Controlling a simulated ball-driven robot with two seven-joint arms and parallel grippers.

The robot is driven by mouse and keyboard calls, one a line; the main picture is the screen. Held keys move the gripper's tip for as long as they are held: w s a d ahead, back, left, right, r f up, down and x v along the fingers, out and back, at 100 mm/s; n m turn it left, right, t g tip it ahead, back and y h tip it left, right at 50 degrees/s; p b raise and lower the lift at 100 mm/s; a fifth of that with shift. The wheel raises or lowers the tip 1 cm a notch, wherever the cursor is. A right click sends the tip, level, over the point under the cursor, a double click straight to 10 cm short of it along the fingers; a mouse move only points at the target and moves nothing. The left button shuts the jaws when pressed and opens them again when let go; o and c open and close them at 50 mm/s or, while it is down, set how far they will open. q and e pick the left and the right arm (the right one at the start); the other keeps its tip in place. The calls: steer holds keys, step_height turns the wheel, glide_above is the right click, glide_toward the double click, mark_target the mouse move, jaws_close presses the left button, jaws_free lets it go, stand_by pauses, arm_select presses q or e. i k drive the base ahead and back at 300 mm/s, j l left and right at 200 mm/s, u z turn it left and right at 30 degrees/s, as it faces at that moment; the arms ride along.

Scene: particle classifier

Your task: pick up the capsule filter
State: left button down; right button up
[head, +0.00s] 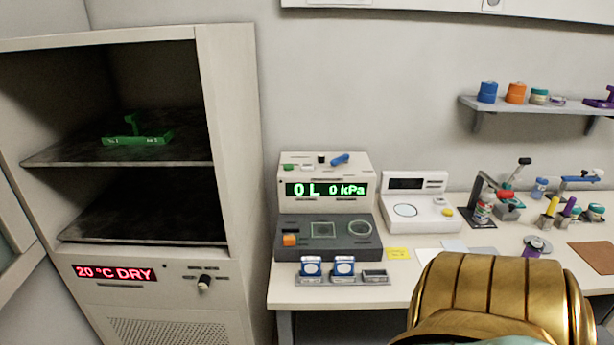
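Neither of my grippers is in view. No thing here is clearly recognizable as the capsule filter. Two small blue and white items with round faces, a left one (311,267) and a right one (344,267), sit side by side in a grey holder (374,279) at the desk's front edge. A small blue piece (340,159) lies on top of the pressure instrument (291,204), whose display reads "0 L 0 kPa". A gold-plated part of my own body covers the desk's front at the lower right and hides what lies behind it.
An open cabinet (212,130) reading "20 °C DRY" stands left, with a green item (137,138) on its upper shelf. A white device (408,222) and several small tools stand on the desk (300,299). A wall shelf (545,107) holds jars.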

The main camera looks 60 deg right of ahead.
mark_target(530, 251)
steer(key=z, duration=3.3)
steer(key=i+l+u, duration=0.1)
steer(key=i+l, duration=0.05)
steer(key=i, duration=0.1)
